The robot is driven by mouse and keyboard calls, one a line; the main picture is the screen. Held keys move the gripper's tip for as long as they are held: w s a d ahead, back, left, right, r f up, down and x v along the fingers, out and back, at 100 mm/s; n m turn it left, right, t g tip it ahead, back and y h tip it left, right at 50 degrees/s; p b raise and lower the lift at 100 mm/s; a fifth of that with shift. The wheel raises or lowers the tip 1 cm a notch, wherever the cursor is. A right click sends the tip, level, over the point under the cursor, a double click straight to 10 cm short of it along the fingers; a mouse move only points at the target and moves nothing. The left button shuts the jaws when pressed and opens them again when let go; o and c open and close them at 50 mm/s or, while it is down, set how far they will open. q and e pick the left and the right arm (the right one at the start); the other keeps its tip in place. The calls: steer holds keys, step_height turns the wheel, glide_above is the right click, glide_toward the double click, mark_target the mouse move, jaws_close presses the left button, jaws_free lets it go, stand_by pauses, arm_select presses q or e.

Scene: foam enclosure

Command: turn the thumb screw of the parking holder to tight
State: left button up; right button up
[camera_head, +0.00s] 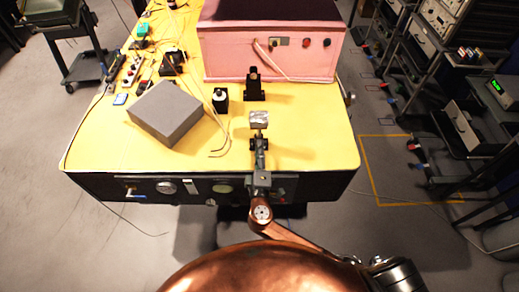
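A silver cube-shaped piece (259,119) stands on a short post near the front edge of the yellow table. A small black holder (252,144) shows partly below it; it looks like the parking holder. My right gripper (261,150) reaches up from the front edge and lies in front of this holder, overlapping it in the picture. Its fingers are small and dark, so I cannot tell whether they are open or shut, or touching. The thumb screw is not discernible; the gripper may hide it. My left gripper is not in view.
A pink box (270,62) stands behind, with another black holder (254,86) before it. The yellow tabletop (315,140) is clear at right. Equipment racks stand far right.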

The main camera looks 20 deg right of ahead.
steer(key=o, duration=0.4)
steer(key=shift+o, duration=0.2)
steer(key=shift+r, duration=0.1)
